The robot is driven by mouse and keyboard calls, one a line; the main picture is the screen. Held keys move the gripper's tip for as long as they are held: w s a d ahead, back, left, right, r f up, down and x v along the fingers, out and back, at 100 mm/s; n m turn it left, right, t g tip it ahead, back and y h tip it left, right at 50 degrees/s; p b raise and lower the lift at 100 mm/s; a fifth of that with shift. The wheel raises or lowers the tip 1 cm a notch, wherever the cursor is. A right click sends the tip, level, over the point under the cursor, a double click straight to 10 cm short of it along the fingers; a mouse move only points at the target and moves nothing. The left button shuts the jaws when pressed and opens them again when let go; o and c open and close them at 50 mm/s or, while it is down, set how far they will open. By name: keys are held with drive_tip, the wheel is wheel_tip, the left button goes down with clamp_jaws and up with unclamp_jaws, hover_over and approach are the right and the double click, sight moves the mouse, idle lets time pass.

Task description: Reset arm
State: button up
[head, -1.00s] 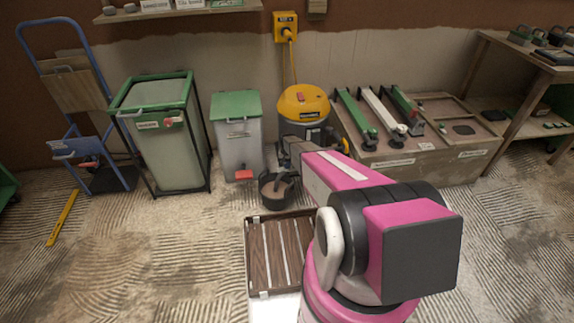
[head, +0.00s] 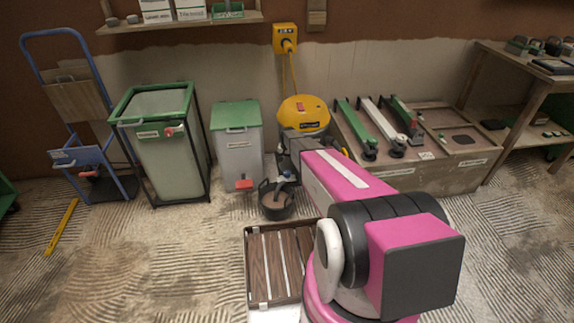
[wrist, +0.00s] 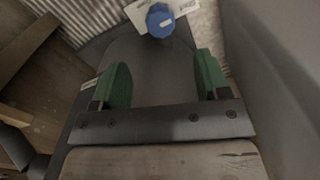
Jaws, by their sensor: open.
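My arm reaches forward from the lower right of the head view. My gripper (head: 284,169) is at its far end, above the black bucket (head: 276,206) and in front of the yellow-topped vacuum (head: 303,112). Its fingers are too small to make out there. In the wrist view, two green pads stand apart on either side of a dark bar, with nothing seen clamped between them. A blue round knob (wrist: 160,20) shows at the top of that view, and a wooden surface (wrist: 160,162) at the bottom.
A slatted wooden case (head: 272,262) lies before me, partly hidden by my arm. The ridged floor at left is mostly clear.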

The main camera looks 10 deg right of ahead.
drive_tip(key=s+r+n, duration=0.1)
drive_tip(key=s+r, duration=1.2)
drive_tip(key=s, duration=0.5)
drive_tip(key=s+r+n, duration=0.2)
drive_tip(key=s+r, duration=1.2)
drive_tip(key=s, duration=0.5)
drive_tip(key=shift+r, duration=0.3)
drive_tip(key=shift+s, duration=0.1)
